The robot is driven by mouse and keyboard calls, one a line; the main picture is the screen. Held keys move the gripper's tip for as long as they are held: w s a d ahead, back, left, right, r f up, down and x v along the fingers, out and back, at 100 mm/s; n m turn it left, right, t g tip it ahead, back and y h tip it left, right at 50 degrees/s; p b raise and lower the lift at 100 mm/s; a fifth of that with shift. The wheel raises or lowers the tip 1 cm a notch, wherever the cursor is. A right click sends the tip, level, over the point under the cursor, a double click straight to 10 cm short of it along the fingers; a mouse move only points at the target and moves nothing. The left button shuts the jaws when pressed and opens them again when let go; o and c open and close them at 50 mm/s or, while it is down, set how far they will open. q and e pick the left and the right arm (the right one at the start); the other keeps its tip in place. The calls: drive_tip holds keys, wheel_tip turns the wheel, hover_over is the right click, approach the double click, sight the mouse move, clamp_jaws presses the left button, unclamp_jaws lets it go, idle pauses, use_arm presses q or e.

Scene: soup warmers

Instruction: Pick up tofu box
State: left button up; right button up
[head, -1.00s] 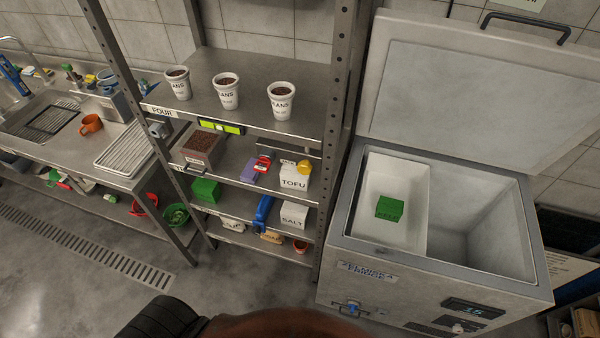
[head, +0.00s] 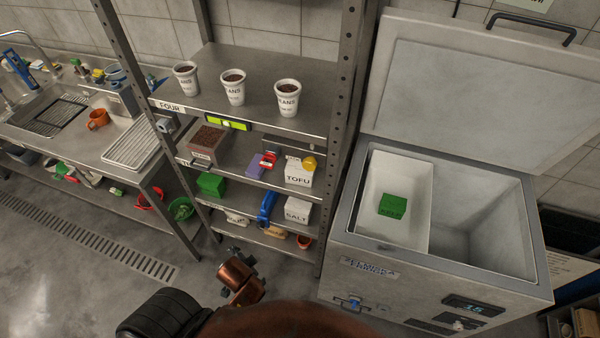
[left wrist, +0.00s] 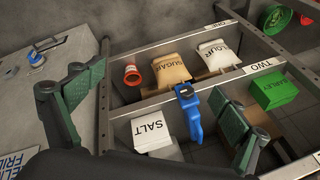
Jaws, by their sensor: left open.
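The tofu box (head: 298,178) is a white box with black "TOFU" lettering on the right part of the shelf level below the cups in the head view. A small yellow item (head: 308,163) is at its top. I cannot make out the tofu box in the left wrist view. My left gripper (head: 241,258) is low in front of the rack in the head view, apart from the tofu box. In the left wrist view its two green-padded fingers (left wrist: 158,82) are spread with nothing held between them. My right gripper is not in view.
Below the tofu stand a salt box (head: 297,210), a blue item (head: 267,207) and a green box (head: 211,184). A red item (head: 268,161) and purple box (head: 256,165) sit left of the tofu. The rack post (head: 343,150) and open freezer (head: 440,262) are to its right.

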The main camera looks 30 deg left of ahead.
use_arm(q)
drive_tip(key=w+a+r+m+t+y, duration=0.2)
drive_tip(key=w+a+r+m+y, duration=0.15)
drive_tip(key=w+r+m, duration=0.2)
drive_tip(key=m+t, duration=1.1)
drive_tip(key=m, duration=1.3)
approach(300, 169)
drive_tip(key=shift+h, duration=0.35)
drive_tip(key=w, duration=0.1)
drive_tip(key=w+a+f, duration=0.1)
drive_tip(key=w, duration=0.2)
drive_tip(key=shift+a+f, duration=0.15)
drive_tip(key=shift+a, duration=0.1)
drive_tip(key=x, duration=0.7)
drive_tip(key=shift+a+f+b, duration=0.25)
drive_tip(key=shift+b, duration=0.1)
drive_tip(key=shift+c, duration=0.4)
drive_tip(key=shift+r, duration=0.1)
drive_tip(key=c, duration=1.4)
